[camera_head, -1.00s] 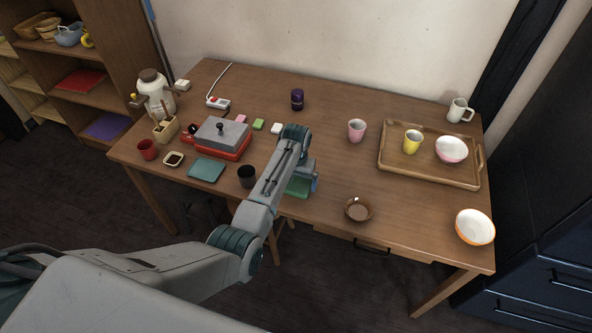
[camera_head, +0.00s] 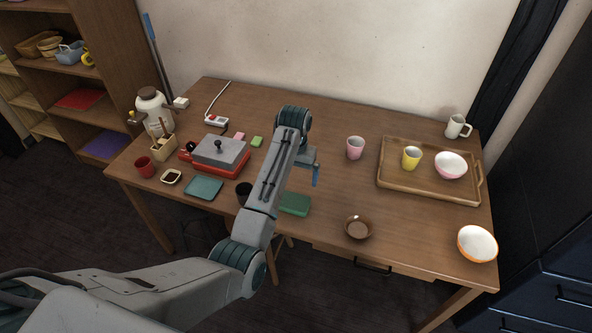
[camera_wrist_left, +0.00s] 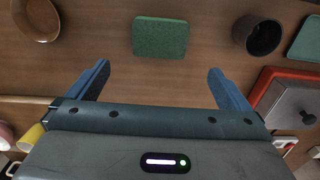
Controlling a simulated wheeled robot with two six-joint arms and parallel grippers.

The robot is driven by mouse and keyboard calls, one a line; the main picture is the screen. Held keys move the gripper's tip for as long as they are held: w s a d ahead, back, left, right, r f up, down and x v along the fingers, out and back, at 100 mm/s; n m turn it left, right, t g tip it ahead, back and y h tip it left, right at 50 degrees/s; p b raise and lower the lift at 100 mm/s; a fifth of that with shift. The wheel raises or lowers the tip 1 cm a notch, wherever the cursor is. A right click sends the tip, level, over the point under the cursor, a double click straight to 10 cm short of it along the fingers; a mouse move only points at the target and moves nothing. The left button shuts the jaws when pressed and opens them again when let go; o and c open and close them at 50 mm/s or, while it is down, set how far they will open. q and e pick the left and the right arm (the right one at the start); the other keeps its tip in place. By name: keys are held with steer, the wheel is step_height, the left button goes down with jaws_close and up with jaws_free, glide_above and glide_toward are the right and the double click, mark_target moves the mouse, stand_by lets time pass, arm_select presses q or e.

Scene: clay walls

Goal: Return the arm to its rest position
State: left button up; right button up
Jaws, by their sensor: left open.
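My left arm reaches over the table from the lower left in the head view. My left gripper (camera_head: 315,176) hangs above the table, partly hidden by its own wrist. In the left wrist view its two blue fingers (camera_wrist_left: 158,70) are wide apart with nothing between them. A green block (camera_head: 294,204) lies on the table below and nearer the front edge. It also shows beyond the fingertips in the left wrist view (camera_wrist_left: 160,38), apart from them. My right gripper is not in view.
A dark cup (camera_head: 243,190) stands partly behind my arm. A brown bowl (camera_head: 358,228) sits near the front edge. A red-based grey device (camera_head: 215,155) and teal pad (camera_head: 203,188) are left. A wooden tray (camera_head: 398,187) holds a yellow cup and pink bowl.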

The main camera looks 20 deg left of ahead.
arm_select(q)
steer(key=s+a+f+t, duration=0.1)
steer(key=s+a+f, duration=0.15)
steer(key=s, duration=0.45)
steer(key=s+a+f, duration=0.2)
steer(key=s+f, duration=0.1)
steer(key=s, duration=0.4)
steer(key=s+a+f+t, duration=0.1)
steer(key=s+a+f, duration=0.15)
steer(key=s, duration=0.45)
steer(key=s+a+r+t, duration=0.1)
steer(key=s+r, duration=0.2)
steer(key=s, duration=0.6)
steer(key=s+r+t, duration=0.1)
steer(key=s+r, duration=0.2)
steer(key=s, duration=0.7)
step_height(320, 180, down, 29)
steer(key=w+a+g+y, duration=0.1)
steer(key=a+g, duration=0.1)
steer(key=a, duration=0.1)
steer(key=s+a+f, duration=0.1)
steer(key=s+f, duration=1.7)
steer(key=f, duration=0.2)
steer(key=shift+s+f+g, duration=0.2)
steer(key=shift+f+g, duration=0.05)
steer(key=shift+g, duration=0.15)
